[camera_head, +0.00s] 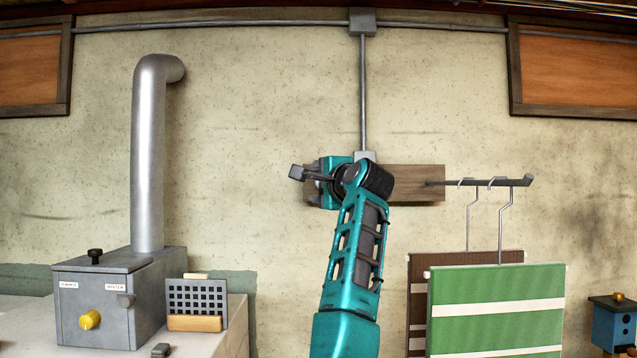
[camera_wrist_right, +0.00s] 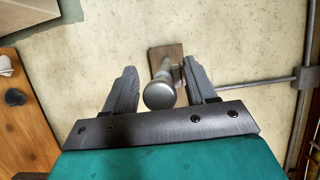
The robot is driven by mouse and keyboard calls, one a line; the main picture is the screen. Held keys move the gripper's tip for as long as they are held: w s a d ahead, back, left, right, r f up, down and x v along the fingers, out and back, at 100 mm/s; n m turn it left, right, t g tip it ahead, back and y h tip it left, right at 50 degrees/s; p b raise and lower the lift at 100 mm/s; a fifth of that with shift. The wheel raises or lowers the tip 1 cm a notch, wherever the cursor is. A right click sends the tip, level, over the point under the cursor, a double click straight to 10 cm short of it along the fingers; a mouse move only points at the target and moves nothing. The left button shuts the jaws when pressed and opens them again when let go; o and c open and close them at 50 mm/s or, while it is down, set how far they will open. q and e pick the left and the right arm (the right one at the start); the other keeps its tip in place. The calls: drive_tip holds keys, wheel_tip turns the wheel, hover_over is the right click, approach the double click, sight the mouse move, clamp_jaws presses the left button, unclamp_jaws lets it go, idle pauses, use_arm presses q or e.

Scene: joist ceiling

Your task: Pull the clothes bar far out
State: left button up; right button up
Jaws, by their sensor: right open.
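A wooden board (camera_head: 415,183) is fixed to the wall. From its right end a dark grey bar (camera_head: 490,183) sticks out, with hangers on it. In the right wrist view the right gripper (camera_wrist_right: 160,64) is open. A grey bar with a round end (camera_wrist_right: 160,95) shows between its two fingers, its far end at the board (camera_wrist_right: 157,52); I see no contact with the fingers. My left gripper is not in view.
A green striped cloth (camera_head: 495,322) and a brown one (camera_head: 418,290) hang at the right. A grey stove (camera_head: 90,310) with a tall pipe (camera_head: 148,160) stands at the left. A conduit (camera_head: 363,95) runs down the wall. A blue box (camera_head: 612,325) is at far right.

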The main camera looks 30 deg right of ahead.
drive_tip(key=shift+c, duration=0.2)
clamp_jaws()
idle(0.3)
